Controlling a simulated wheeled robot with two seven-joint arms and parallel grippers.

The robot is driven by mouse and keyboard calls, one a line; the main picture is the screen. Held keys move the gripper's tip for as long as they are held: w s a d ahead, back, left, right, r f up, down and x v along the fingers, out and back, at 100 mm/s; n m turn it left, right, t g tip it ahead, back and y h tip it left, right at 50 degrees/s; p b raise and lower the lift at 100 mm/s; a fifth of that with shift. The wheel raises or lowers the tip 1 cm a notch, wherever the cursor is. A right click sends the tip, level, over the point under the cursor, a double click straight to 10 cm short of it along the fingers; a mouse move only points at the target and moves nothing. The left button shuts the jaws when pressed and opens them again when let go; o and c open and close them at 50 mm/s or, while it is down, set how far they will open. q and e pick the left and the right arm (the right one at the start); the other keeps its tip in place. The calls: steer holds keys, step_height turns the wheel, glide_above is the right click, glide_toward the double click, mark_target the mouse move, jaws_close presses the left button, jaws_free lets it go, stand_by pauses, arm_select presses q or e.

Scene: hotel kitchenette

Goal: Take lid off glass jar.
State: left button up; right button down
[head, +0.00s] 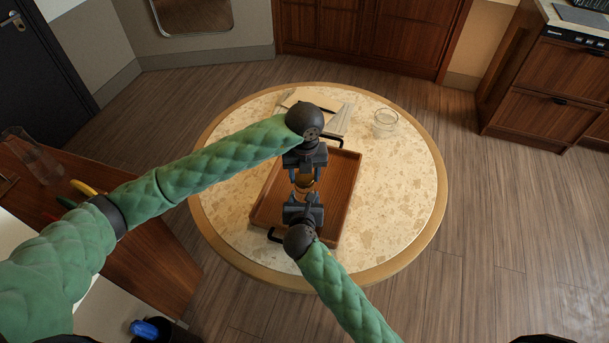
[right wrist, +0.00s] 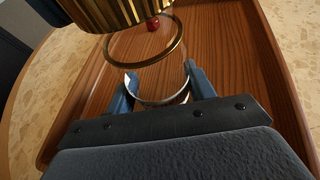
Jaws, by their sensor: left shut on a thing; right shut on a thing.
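The glass jar (right wrist: 160,85) is clear, with a thin gold ring at its rim. In the head view the jar (head: 302,193) is small and partly hidden between my grippers, over the tray. My right gripper (head: 303,203) is shut on the jar; its blue fingers (right wrist: 162,88) sit on either side of the glass. The ribbed gold lid (right wrist: 115,10) is at the top of the right wrist view, offset from the gold ring, with a gap showing at the near side. My left gripper (head: 304,170) is shut on the lid (head: 304,180).
A wooden tray (head: 343,190) with black handles lies on the round speckled table (head: 405,210). Behind it are a clear glass (head: 385,120) and flat items including a board (head: 298,99). A small red thing (right wrist: 152,23) shows near the ring. The table's right side is clear.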

mark_target(304, 176)
arm_select(q)
steer(key=shift+r, duration=0.4)
steer(key=shift+r, duration=1.95)
arm_select(e)
steer(key=shift+c, duration=2.3)
jaws_free()
